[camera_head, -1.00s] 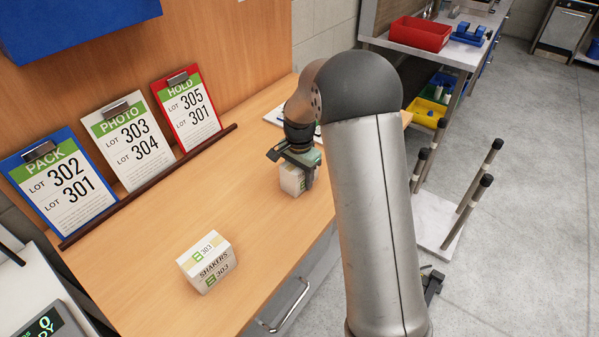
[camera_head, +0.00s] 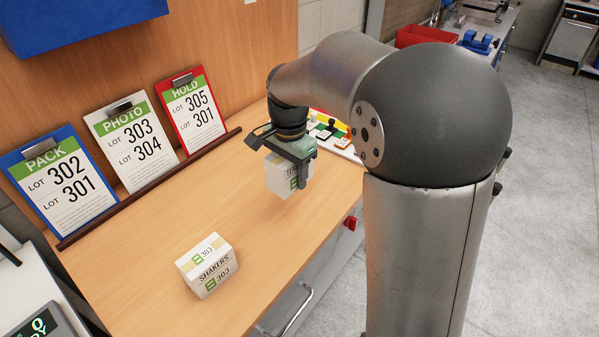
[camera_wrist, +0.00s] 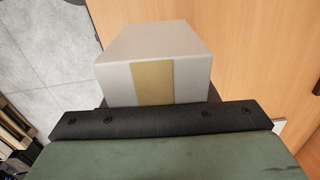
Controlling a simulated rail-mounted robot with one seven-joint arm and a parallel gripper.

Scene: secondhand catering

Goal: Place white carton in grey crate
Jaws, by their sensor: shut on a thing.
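My gripper (camera_head: 296,165) is shut on a white carton (camera_head: 280,176) with a green mark. It holds the carton above the wooden bench (camera_head: 150,257). In the wrist view the carton (camera_wrist: 190,45) shows a white top and a tan tape strip, close against the dark gripper bar. A second white carton (camera_head: 208,266), labelled SHAKERS 303, stands on the bench nearer the front, apart from my gripper. I see no grey crate in these views.
Three clipboards, PACK (camera_head: 53,188), PHOTO (camera_head: 130,148) and HOLD (camera_head: 196,112), lean at the wall behind a dark rail (camera_head: 150,190). A tray of coloured pieces (camera_head: 335,135) lies beyond my gripper. The bench between the rail and the SHAKERS carton is clear.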

